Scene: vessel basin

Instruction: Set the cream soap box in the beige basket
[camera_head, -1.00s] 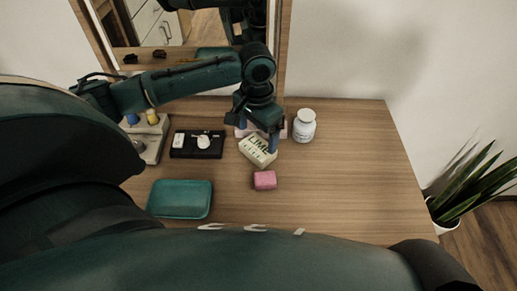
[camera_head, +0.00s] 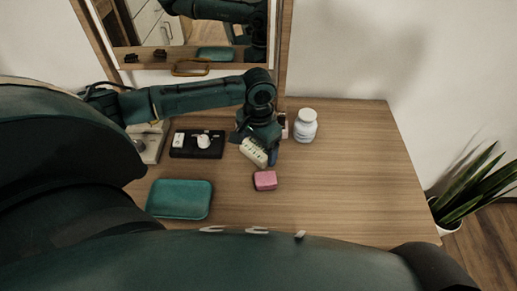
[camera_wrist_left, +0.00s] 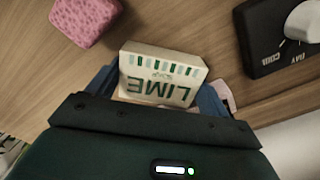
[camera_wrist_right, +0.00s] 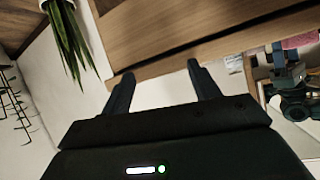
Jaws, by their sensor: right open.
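The cream soap box (camera_head: 253,152), marked LIME, is near the middle of the table in the head view. It also shows in the left wrist view (camera_wrist_left: 160,75). My left gripper (camera_head: 258,147) has its fingers on both sides of the box and appears shut on it. The box is tilted in the head view; its underside is hidden, so its height above the table is unclear. My right gripper (camera_wrist_right: 162,88) is open and empty in the right wrist view. I cannot make out a beige basket in any view.
A pink block (camera_head: 265,180) lies just in front of the box. A white jar (camera_head: 305,126) stands behind. The table's right side is clear.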

